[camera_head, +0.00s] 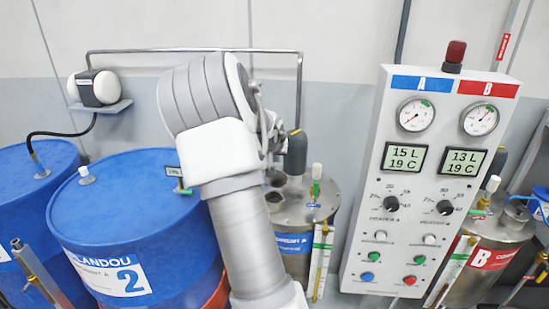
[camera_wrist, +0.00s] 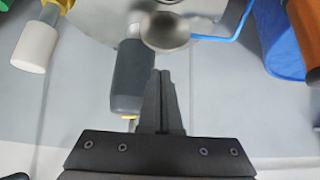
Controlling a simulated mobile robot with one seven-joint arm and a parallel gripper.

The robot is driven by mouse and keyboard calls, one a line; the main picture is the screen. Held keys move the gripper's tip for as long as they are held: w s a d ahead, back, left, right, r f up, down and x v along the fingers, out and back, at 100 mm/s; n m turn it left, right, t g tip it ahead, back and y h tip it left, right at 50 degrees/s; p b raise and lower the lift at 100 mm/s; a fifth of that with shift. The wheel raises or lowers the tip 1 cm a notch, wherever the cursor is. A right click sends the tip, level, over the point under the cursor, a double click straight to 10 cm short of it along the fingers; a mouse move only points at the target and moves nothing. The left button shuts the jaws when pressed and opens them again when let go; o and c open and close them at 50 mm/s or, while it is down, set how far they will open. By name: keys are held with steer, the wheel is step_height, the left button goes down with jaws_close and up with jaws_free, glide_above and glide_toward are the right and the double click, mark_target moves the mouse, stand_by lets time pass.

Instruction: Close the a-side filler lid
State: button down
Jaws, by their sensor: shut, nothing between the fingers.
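The A-side tank (camera_head: 294,262) is a steel drum with a blue label, left of the control panel. Its round top (camera_wrist: 98,20) shows at the upper edge of the wrist view. A dark grey, yellow-tipped handle-like part (camera_head: 296,158) stands above the tank top. In the wrist view this dark grey part (camera_wrist: 130,78) lies just left of my fingers, beside a round metal piece (camera_wrist: 168,28). I cannot tell how the lid stands. My gripper (camera_wrist: 160,74) is shut and empty; contact with the grey part is unclear. My arm partly hides the tank in the head view.
The control panel (camera_head: 372,262) stands close right of the tank. A valve with a white cap (camera_wrist: 34,48) rises left in the wrist view. A blue tube (camera_wrist: 240,22) runs right. Blue drums (camera_head: 140,235) stand left; the B-side tank (camera_head: 487,283) is at right.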

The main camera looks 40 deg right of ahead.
steer(key=x, duration=0.7)
steer(key=shift+w, duration=0.1)
steer(key=shift+f, duration=0.15)
steer(key=shift+b, duration=0.3)
steer(key=shift+f+b, duration=0.1)
steer(key=shift+b, duration=0.3)
steer(key=shift+a+t+h+b, duration=0.15)
steer(key=shift+t+h+b, duration=0.15)
steer(key=shift+b, duration=0.1)
